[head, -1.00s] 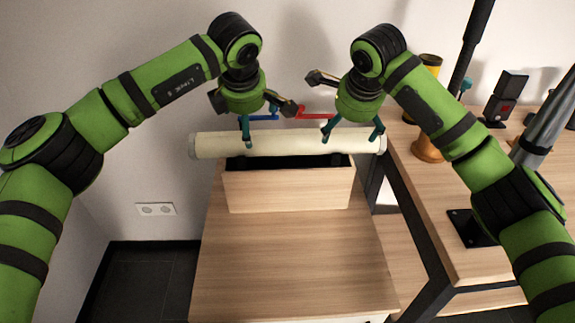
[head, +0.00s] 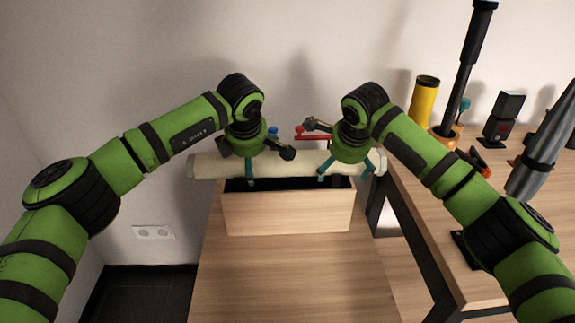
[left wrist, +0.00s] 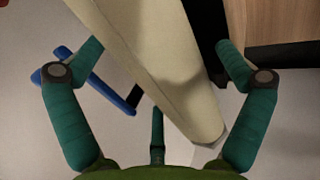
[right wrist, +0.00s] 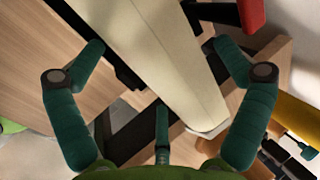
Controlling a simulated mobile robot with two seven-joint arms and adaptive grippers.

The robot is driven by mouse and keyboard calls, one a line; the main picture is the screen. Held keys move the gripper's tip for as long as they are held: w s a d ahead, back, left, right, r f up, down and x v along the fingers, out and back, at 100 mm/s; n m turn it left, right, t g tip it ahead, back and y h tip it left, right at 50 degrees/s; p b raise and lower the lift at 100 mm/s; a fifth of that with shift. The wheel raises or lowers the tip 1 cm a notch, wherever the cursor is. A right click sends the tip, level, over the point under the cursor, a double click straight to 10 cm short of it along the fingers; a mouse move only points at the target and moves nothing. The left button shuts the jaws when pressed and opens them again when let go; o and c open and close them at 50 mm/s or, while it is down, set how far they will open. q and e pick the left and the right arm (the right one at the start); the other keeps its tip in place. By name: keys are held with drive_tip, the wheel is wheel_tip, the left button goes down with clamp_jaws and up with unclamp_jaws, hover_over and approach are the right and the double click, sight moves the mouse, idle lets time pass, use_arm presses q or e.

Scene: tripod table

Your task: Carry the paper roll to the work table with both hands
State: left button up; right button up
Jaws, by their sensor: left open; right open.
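The paper roll (head: 208,166) is a long cream cylinder, lying level across the open top of a wooden box (head: 290,212). My left gripper (head: 262,172) is over its left part, open. In the left wrist view the roll (left wrist: 150,60) runs slantwise between the spread teal fingers (left wrist: 160,50). My right gripper (head: 345,172) is over the roll's right part, also open. In the right wrist view the roll (right wrist: 150,50) passes between its spread fingers (right wrist: 158,48). I cannot tell whether any finger touches the roll. The work table (head: 455,270) stands at the right.
The box stands on a low wooden cabinet (head: 300,280). A blue piece (head: 273,131) and a red piece (head: 312,132) show behind the roll. The work table holds a yellow cylinder (head: 424,102), a black device (head: 503,120) and a grey tube (head: 545,150). The left floor is clear.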

use_arm(q)
drive_tip(key=shift+w+f, duration=0.2)
drive_tip(key=shift+f, duration=0.3)
use_arm(e)
drive_tip(key=shift+w+f, duration=0.2)
drive_tip(key=shift+f, duration=0.25)
use_arm(q)
drive_tip(key=c, duration=1.7)
use_arm(e)
drive_tip(key=c, duration=1.7)
use_arm(q)
drive_tip(key=shift+r, duration=0.2)
use_arm(e)
drive_tip(key=shift+r, duration=0.2)
